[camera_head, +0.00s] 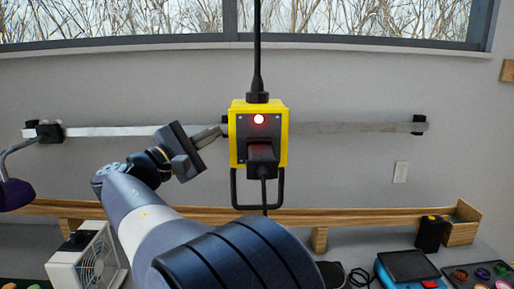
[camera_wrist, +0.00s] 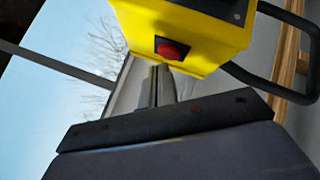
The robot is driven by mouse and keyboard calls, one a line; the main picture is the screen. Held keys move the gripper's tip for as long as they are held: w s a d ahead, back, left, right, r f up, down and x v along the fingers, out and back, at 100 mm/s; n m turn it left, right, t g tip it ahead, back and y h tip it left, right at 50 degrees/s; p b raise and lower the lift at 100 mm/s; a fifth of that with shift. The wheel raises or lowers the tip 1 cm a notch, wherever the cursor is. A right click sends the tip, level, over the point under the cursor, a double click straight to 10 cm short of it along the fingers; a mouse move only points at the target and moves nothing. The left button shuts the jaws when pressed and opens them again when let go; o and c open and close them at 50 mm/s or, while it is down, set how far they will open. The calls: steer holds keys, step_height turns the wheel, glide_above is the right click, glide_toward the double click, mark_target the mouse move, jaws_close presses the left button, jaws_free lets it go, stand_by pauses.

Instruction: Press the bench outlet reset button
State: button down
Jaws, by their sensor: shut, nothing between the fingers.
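A yellow outlet box (camera_head: 283,160) with a dark front plate hangs on a black cord in front of the wall. A lit lamp (camera_head: 259,119) glows on its front, and a black plug sits in its socket below. In the wrist view, the box (camera_wrist: 205,55) fills the top, and a red button (camera_wrist: 171,50) sits in a dark square on its face. My gripper (camera_head: 223,130) is shut and empty at the box's left side. In the wrist view its fingertips (camera_wrist: 161,70) are just below the button. I cannot tell whether they touch it.
A metal rail (camera_head: 340,128) runs along the wall behind the box. A black loop handle (camera_head: 281,190) hangs under the box. A wooden shelf edge (camera_head: 370,217), a white fan (camera_head: 88,262) and a blue device (camera_head: 407,268) are below. The air left of the box is mostly clear.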

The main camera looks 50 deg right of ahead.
stand_by(0.3)
steer(key=shift+s+d, duration=0.3)
steer(key=shift+s, duration=0.05)
stand_by(0.4)
steer(key=shift+w+a, duration=0.3)
steer(key=shift+w, duration=0.05)
stand_by(0.3)
steer(key=w+a+p, duration=0.1)
steer(key=w+a, duration=0.3)
steer(key=shift+w+p, duration=0.3)
steer(key=shift+s+d, duration=0.1)
stand_by(0.6)
